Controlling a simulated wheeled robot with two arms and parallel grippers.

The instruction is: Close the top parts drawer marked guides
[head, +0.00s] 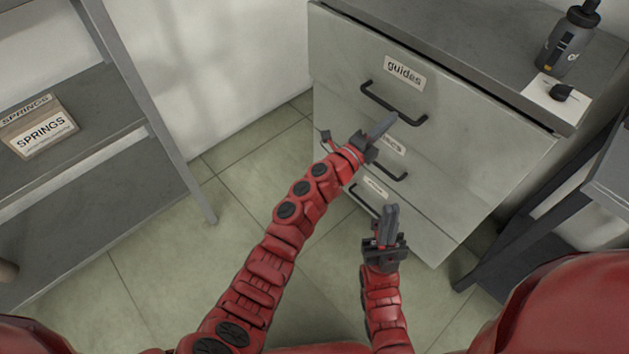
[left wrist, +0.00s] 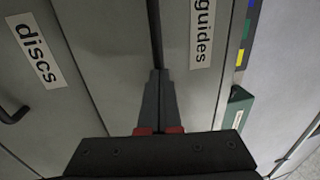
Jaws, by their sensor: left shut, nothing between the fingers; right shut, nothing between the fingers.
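The top drawer marked guides (head: 345,62) is the upper grey front of the cabinet, with a black bar handle (head: 376,97). No open interior shows in the head view; I cannot tell whether it is fully flush. My left gripper (head: 390,118) is shut and empty, its tips overlapping the handle's lower edge in the picture; contact is unclear. In the left wrist view the shut fingers (left wrist: 158,75) point along a dark bar beside the guides label (left wrist: 202,35). My right gripper (head: 390,210) is shut and empty, lower, before the lower drawers.
The drawer marked discs (left wrist: 70,95) is at left in the wrist view. A dark bottle (head: 566,45) and a small black item (head: 562,91) on a white sheet stand on the cabinet top. A shelf with a springs box (head: 40,135) stands left. Tiled floor (head: 165,245) is open between.

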